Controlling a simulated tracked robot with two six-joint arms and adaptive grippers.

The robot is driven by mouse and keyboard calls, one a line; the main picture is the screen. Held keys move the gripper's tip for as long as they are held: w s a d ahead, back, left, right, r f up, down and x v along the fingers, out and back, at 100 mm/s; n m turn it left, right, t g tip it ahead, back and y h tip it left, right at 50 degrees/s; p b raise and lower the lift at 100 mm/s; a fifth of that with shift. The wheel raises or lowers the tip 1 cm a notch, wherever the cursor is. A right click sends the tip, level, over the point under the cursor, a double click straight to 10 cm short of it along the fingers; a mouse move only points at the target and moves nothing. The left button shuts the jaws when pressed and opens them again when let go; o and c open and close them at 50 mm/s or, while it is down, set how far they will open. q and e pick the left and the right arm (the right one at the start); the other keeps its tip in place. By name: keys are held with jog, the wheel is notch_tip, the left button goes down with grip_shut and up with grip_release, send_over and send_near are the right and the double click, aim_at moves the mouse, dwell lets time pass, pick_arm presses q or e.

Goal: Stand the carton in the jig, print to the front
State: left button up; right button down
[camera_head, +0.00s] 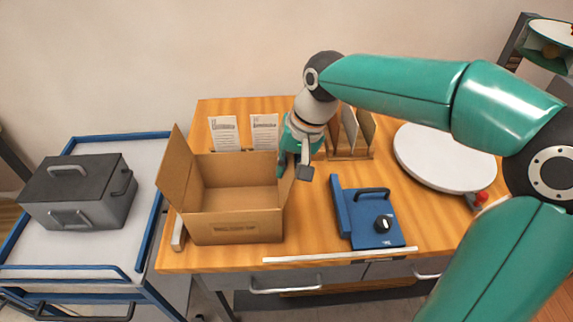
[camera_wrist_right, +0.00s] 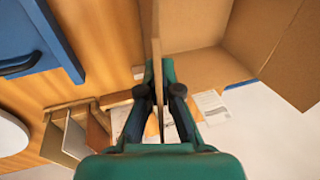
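The brown cardboard carton (camera_head: 236,228) stands upright and open-topped at the left of the wooden table. My right gripper (camera_head: 296,170) is at the carton's right side. In the right wrist view the fingers (camera_wrist_right: 160,75) lie on both sides of a thin upright carton panel (camera_wrist_right: 157,22), close against it. I cannot make out a jig for certain; a pale bar (camera_head: 178,235) lies beside the carton's left front corner. My left gripper is not in view.
A blue device (camera_head: 375,228) with a black handle and knob stands right of the carton. A white round plate (camera_head: 440,160) is farther right, near a red button (camera_head: 482,197). A card rack (camera_head: 350,155) and printed sheets (camera_head: 224,132) stand behind. A grey case (camera_head: 80,190) sits on the left cart.

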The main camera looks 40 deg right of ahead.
jog(key=c, duration=1.8)
grip_release()
jog(key=o, duration=0.5)
jog(key=shift+r, duration=0.1)
jog(key=p+v, duration=0.1)
jog(key=v, duration=1.1)
